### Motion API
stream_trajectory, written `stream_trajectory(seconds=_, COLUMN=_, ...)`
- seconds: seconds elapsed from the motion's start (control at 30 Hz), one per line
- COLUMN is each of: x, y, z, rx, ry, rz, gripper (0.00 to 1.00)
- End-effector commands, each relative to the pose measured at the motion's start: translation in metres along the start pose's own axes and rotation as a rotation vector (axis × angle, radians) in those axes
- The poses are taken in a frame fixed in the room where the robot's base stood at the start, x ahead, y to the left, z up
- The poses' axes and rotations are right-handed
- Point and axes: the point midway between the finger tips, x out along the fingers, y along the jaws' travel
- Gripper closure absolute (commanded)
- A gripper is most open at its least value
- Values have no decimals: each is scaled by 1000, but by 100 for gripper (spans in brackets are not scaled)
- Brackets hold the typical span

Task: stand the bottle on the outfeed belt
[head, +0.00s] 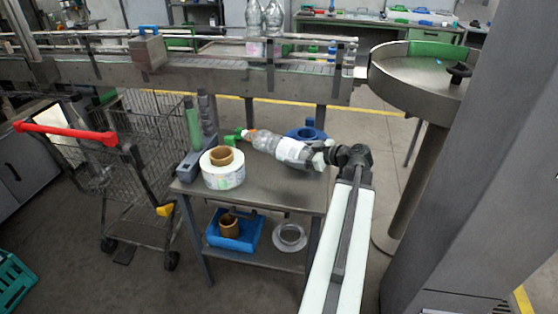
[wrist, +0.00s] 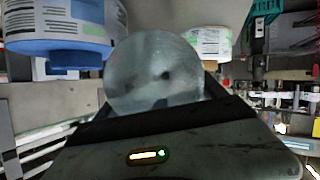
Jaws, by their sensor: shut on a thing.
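A clear plastic bottle (head: 286,149) with a white label lies nearly level over the small grey cart's top (head: 270,192) in the head view. Its neck points left and its base is toward my gripper. I cannot tell whether it touches the cart. My gripper (head: 322,157) is shut on the bottle near its base. In the wrist view the bottle's round end (wrist: 155,72) fills the middle, between the jaws, which it partly hides. The conveyor belt (head: 220,76) runs across the back, with two clear bottles (head: 263,16) standing on it.
A white label reel (head: 223,178) and a grey device (head: 196,150) stand on the cart. A blue reel (head: 306,134) lies behind the bottle. A steel round table (head: 415,82) is at right. A wire shopping cart (head: 115,150) stands left. A grey column fills the right.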

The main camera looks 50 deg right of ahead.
Motion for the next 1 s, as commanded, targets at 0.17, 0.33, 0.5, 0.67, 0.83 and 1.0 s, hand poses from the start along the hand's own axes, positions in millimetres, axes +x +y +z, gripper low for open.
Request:
stream_trajectory(seconds=0.17, x=14, y=-7, z=34, rx=2, ry=5, rz=1, gripper=93)
stream_trajectory(seconds=0.33, x=21, y=-10, z=50, rx=2, ry=5, rz=2, gripper=93)
stream_trajectory(seconds=0.5, x=20, y=-10, z=50, rx=2, ry=5, rz=2, gripper=93)
stream_trajectory(seconds=0.67, x=28, y=-14, z=69, rx=2, ry=5, rz=2, gripper=93)
stream_trajectory(seconds=0.83, x=34, y=-17, z=84, rx=2, ry=5, rz=2, gripper=93)
stream_trajectory(seconds=1.0, x=33, y=-17, z=82, rx=2, ry=3, rz=2, gripper=93)
